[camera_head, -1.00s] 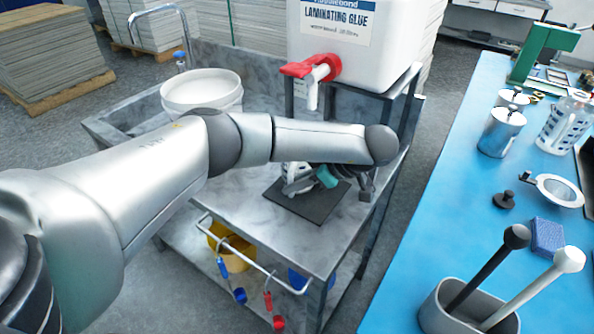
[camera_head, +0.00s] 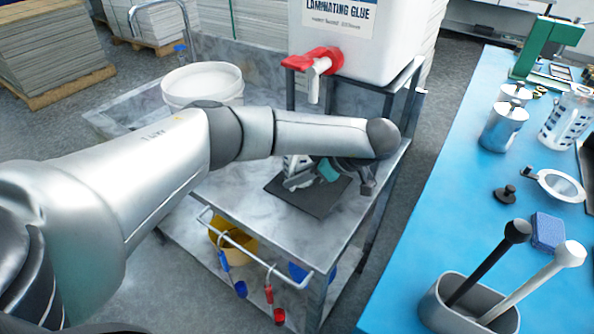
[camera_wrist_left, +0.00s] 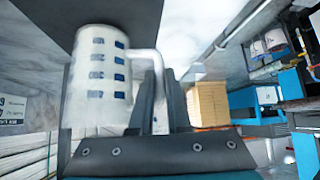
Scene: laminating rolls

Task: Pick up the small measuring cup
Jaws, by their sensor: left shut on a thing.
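The small measuring cup (camera_wrist_left: 98,80) is whitish with a column of blue marks and a side handle. It fills the left of the left wrist view. My left gripper (camera_wrist_left: 162,100) is shut on its handle, with the dark fingers on both sides. In the head view, my forearm hides most of the cup (camera_head: 295,164). My left gripper (camera_head: 318,174) shows below the forearm, over the dark mat (camera_head: 320,202) on the metal cart. I cannot tell whether the cup touches the mat. My right gripper is not in view.
A glue tank (camera_head: 350,45) with a red-handled tap (camera_head: 318,64) stands behind the gripper. A white bucket (camera_head: 203,84) is at the cart's back left. Ladles hang from the front rail. The blue table (camera_head: 430,220) at right holds a larger jug (camera_head: 567,118) and metal cans.

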